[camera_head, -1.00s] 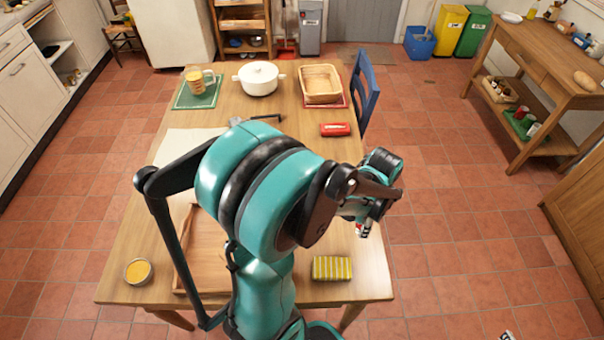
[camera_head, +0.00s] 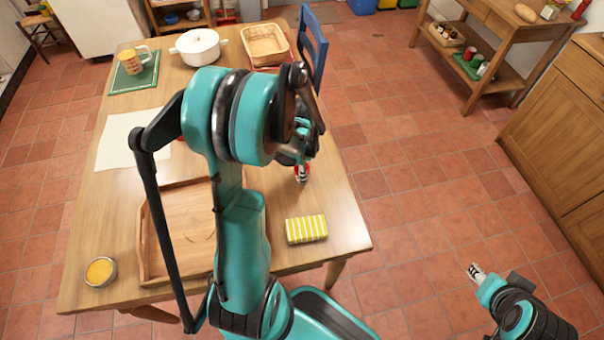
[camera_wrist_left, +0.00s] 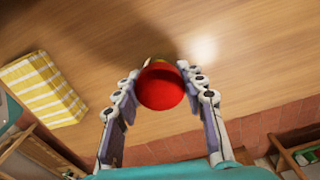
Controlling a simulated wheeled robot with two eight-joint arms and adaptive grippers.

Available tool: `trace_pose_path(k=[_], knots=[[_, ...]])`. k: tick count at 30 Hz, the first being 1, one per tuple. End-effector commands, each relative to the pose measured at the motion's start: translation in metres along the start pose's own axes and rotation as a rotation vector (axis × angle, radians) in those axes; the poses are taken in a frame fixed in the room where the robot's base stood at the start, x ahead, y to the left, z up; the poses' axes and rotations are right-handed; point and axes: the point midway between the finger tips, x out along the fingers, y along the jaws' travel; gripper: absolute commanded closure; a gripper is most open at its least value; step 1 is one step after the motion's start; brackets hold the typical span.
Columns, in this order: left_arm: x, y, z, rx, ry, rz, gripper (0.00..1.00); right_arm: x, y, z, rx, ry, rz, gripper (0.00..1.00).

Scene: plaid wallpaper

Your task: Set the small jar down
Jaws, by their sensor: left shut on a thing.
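The small jar (camera_wrist_left: 160,88) has a round red lid and sits between the fingers of my left gripper (camera_wrist_left: 160,95) in the left wrist view. That gripper is shut on it, over the wooden table (camera_wrist_left: 240,85). A dark shadow lies beside the jar; I cannot tell whether its base touches the wood. In the head view my left gripper (camera_head: 302,172) is near the table's right edge, beyond the yellow striped packet (camera_head: 306,229), with a bit of red at its tips. My right gripper (camera_head: 476,271) is low at the lower right, over the floor, too small to read.
A wooden tray (camera_head: 155,252) and a bowl of yellow food (camera_head: 100,271) are at the near left. A mug (camera_head: 130,62), white pot (camera_head: 198,46) and basket (camera_head: 264,45) stand at the far end. A blue chair (camera_head: 313,45) is at the right edge. Table around the jar is clear.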

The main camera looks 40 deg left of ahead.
Motion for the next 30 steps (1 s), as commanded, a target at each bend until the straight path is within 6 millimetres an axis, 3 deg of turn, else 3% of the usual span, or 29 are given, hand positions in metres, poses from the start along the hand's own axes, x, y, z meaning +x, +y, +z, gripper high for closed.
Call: trace_pose_path(k=[1,12,13,15,25,30], knots=[[0.008,0.000,0.000,0.000,0.000,0.000,0.95,0.004,0.000,0.003,0.000,0.000,0.000,0.60],[0.011,0.000,0.000,0.000,0.000,0.000,0.95,0.006,0.000,0.004,0.000,0.000,0.000,0.60],[0.010,0.000,0.000,0.000,0.000,0.000,0.55,0.006,0.000,0.004,0.000,0.000,0.000,0.60],[0.009,0.000,0.000,0.000,0.000,0.000,0.39,0.005,0.000,0.004,0.000,0.000,0.000,0.60],[0.007,0.000,0.000,0.000,0.000,0.000,0.39,0.004,0.000,0.002,0.000,0.000,0.000,0.60],[-0.015,0.000,0.000,0.000,0.000,0.000,0.39,-0.006,0.000,-0.004,0.000,0.000,0.000,0.60]])
